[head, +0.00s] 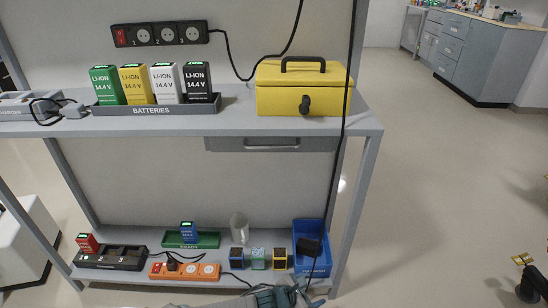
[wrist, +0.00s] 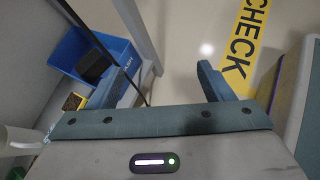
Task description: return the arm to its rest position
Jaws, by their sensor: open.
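My gripper (head: 278,294) shows at the bottom edge of the head view, in front of the lower shelf near the blue bin. In the wrist view my gripper (wrist: 156,78) has its two teal fingers wide apart, with nothing held between them. My arm is mostly cut off below the head view.
The blue bin (head: 311,235) with a dark item inside stands at the lower shelf's right end; it also shows in the wrist view (wrist: 66,46). A black cable hangs at the rack's right post. The yellow box (head: 285,98) and batteries stand above.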

